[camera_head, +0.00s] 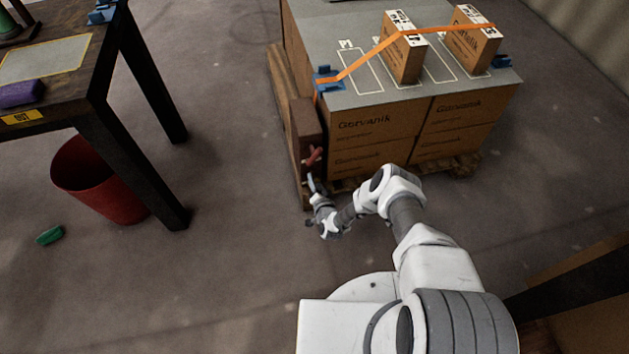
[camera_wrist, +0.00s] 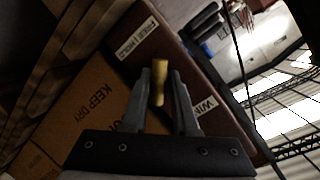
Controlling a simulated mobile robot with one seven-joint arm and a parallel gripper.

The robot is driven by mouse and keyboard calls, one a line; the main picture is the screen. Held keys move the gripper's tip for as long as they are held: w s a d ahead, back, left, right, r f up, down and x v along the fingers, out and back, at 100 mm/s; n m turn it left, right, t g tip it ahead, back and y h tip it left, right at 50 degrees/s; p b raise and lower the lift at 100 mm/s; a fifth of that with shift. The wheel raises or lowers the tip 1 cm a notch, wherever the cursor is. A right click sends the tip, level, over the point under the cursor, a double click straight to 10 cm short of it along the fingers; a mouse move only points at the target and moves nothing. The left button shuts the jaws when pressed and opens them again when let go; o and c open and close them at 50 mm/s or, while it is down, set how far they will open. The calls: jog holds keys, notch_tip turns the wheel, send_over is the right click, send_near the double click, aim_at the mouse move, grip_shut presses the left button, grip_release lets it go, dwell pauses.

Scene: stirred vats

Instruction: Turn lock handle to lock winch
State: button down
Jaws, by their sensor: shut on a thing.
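The winch is a brown box (camera_head: 306,124) on the left side of the pallet load, and it also shows in the wrist view (camera_wrist: 185,58) with white labels on its face. A short yellow lock handle (camera_wrist: 159,82) stands out between my fingertips in the wrist view. My gripper (camera_wrist: 160,80) is shut on this handle, one finger on each side. In the head view my gripper (camera_head: 313,184) is low beside the box, just below a red part (camera_head: 314,156). The head view is too small to show the handle in the grip.
Strapped cartons (camera_head: 365,130) under a grey top stand on a wooden pallet (camera_head: 455,167). An orange strap (camera_head: 370,55) crosses two small boxes on top. A dark table (camera_head: 90,105) is at the left, with a red bin (camera_head: 95,180) below.

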jog(key=m+y, duration=0.1)
jog(key=m, duration=0.1)
jog(key=shift+m, duration=0.4)
jog(key=shift+w+d+m+y, duration=0.1)
jog(key=shift+m+y, duration=0.6)
jog(key=shift+m, duration=0.7)
jog(key=c, duration=0.7)
grip_release()
